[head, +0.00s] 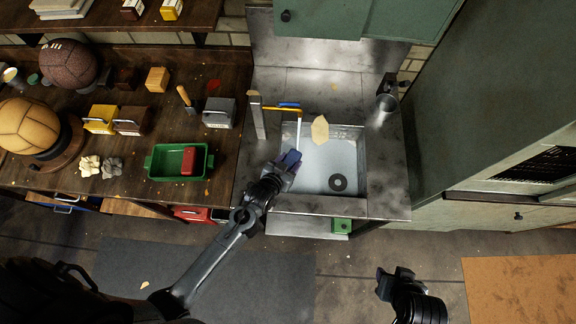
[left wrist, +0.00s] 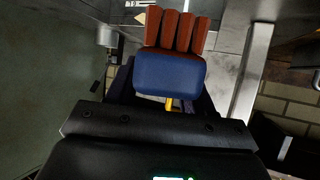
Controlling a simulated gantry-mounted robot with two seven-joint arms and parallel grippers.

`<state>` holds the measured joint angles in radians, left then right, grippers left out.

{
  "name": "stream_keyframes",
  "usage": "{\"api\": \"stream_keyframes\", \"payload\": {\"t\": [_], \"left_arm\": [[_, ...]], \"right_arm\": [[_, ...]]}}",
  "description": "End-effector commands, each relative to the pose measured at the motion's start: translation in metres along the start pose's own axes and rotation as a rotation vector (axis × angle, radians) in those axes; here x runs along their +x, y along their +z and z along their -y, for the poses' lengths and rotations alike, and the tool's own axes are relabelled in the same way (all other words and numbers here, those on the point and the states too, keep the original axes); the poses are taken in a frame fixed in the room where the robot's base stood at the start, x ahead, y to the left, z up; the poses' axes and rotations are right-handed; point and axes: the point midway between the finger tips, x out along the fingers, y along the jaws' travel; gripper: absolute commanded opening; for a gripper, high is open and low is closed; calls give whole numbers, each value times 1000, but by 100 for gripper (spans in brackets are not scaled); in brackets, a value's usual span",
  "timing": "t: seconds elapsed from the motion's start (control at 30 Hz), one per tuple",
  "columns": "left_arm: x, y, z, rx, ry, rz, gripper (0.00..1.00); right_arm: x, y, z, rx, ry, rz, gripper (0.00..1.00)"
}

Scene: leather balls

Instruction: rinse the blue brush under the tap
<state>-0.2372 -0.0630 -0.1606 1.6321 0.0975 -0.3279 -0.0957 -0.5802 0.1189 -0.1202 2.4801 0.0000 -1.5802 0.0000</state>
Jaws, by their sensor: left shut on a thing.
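The blue brush (left wrist: 170,73) shows in the left wrist view as a blue block with several reddish-brown bristle tufts. My left gripper (head: 287,163) is shut on the brush, whose blue back (head: 291,158) shows in the head view over the left part of the sink (head: 352,160). A thin pale stream (head: 298,130) runs from the spout end down toward the brush; the contact point is unclear. My right gripper (head: 395,280) is empty, away from the sink.
A dark drain ring (head: 338,182) lies in the basin, and a pale flat piece (head: 320,129) shows near its back edge. The wooden bench (head: 222,160) at left holds a green tray (head: 152,163), balls and boxes. A green cabinet (head: 480,100) bounds the right.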

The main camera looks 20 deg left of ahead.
Motion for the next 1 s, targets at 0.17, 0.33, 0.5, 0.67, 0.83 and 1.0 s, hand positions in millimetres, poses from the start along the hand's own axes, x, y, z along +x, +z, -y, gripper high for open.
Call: {"api": "stream_keyframes", "payload": {"t": [0.17,0.33,0.5,0.67,0.83,1.0], "left_arm": [[18,-2,6,0,-1,-3,18],[33,-6,12,0,-1,-2,18],[48,-10,18,0,-1,-2,18],[62,-15,24,0,-1,-2,18],[77,-19,30,1,0,-2,18],[90,-26,36,0,0,-1,18]], "right_arm": [[16,5,1,0,0,-1,38],[28,9,1,0,0,-1,38],[42,13,1,0,0,-1,38],[54,17,2,0,0,-1,38],[68,22,2,0,0,-1,38],[72,23,2,0,0,1,38]]}}
